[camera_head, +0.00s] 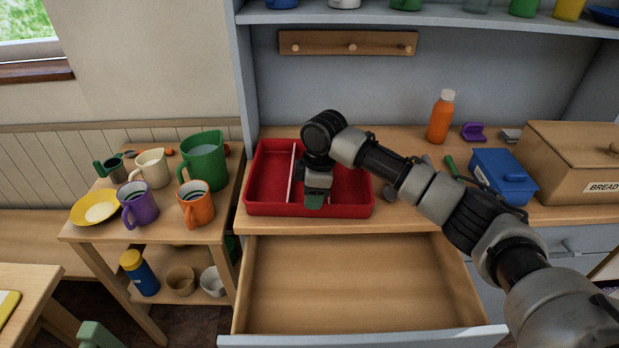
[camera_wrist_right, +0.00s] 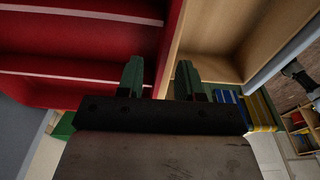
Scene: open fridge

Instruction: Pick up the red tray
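The red tray (camera_head: 262,209) lies on the wooden counter above the open drawer, with pale dividers across its inside. My right gripper (camera_head: 316,203) points down at the tray's front wall, right of its middle. In the right wrist view its two green fingers (camera_wrist_right: 160,80) stand apart, one on the red tray's (camera_wrist_right: 100,40) side and one on the drawer's side. The tray's front wall runs between them, and I cannot tell whether either finger touches it. My right arm hides part of the tray's right side. My left gripper is not in view.
The open, empty drawer (camera_head: 350,285) juts out below the tray. A blue box (camera_head: 503,178), an orange bottle (camera_head: 440,118) and a bread box (camera_head: 575,150) stand to the right. A side table with several mugs and a green jug (camera_head: 205,160) stands close on the left.

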